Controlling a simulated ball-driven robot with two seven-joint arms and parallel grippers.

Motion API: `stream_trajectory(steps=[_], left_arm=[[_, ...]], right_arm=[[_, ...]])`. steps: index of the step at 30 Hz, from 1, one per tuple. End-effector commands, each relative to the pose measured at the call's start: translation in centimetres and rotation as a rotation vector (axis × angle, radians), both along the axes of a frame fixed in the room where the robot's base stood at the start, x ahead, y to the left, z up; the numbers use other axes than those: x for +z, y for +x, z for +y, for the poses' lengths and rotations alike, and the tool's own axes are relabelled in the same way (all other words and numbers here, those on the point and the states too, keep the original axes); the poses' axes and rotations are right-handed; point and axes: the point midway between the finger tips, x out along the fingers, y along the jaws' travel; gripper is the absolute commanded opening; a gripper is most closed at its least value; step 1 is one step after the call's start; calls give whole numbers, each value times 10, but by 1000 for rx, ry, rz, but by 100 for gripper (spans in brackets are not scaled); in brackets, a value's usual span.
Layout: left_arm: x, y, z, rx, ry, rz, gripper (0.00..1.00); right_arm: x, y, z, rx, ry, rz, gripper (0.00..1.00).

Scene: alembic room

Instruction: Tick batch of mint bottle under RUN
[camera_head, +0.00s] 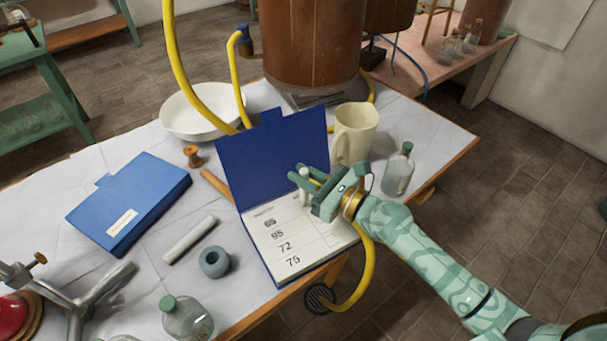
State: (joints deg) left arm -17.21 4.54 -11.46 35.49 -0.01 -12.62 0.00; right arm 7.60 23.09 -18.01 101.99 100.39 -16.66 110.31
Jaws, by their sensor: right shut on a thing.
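An open blue-covered book (287,247) lies at the table's front edge, its cover raised behind the page. The page carries handwritten numbers, including 95, 72 and 75. Its small headings are too small to read. My right gripper (313,188) is over the page's upper right part, shut on a small, slim thing that is mostly hidden by the fingers. I cannot tell whether it touches the page. A clear bottle with a green cap (398,170) stands right of the book. Another green-capped bottle (186,318) stands at the front left. I cannot tell which is mint. My left gripper is not in view.
A cream jug (354,133) stands close behind my right gripper. A closed blue book (128,205), white roll (190,240), grey ring (214,262) and white bowl (190,112) lie to the left. A yellow hose (367,275) loops past the table edge. A copper vessel (312,45) stands behind.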

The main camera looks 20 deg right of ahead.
Motion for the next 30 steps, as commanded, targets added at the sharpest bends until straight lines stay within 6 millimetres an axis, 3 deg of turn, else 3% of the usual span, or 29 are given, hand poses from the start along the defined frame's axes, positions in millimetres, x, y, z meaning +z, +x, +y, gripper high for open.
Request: stream_trajectory(steps=[30], left_arm=[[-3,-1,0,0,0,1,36]], right_arm=[[-1,-3,-6,0,-1,0,0]])
